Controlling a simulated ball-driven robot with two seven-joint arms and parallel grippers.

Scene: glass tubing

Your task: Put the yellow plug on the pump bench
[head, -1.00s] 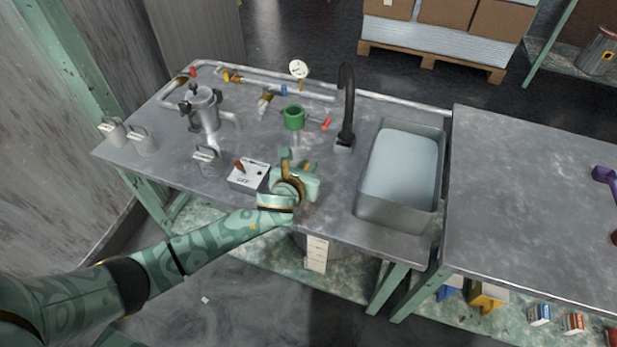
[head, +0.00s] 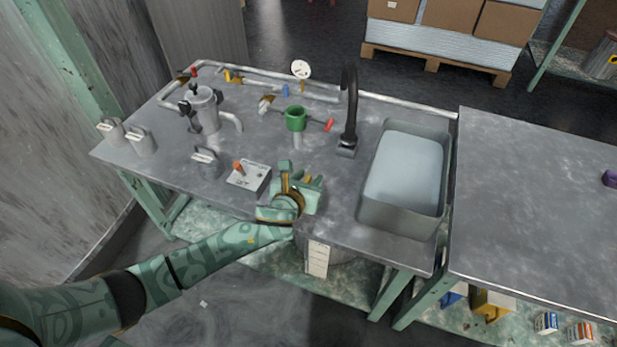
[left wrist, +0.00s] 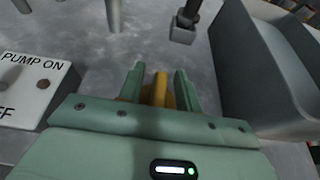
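My left gripper (head: 301,177) is low over the front edge of the pump bench (head: 330,205), between the pump switch box and the sink. Its fingers stand apart. The yellow plug (left wrist: 160,90) is between them in the left wrist view, with a narrow gap showing on each side of its upper part. Its lower part is hidden by the gripper body, so I cannot see clearly whether it rests on the bench. In the head view only a small yellow patch shows between the fingers. My right gripper is not in view.
The switch box (head: 249,177) with an orange lever is just left of the gripper. The sink (head: 405,180) and black tap (head: 348,110) are to the right. A green fitting (head: 296,118), metal pot (head: 203,108) and pipes stand behind. Bare bench top lies between them.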

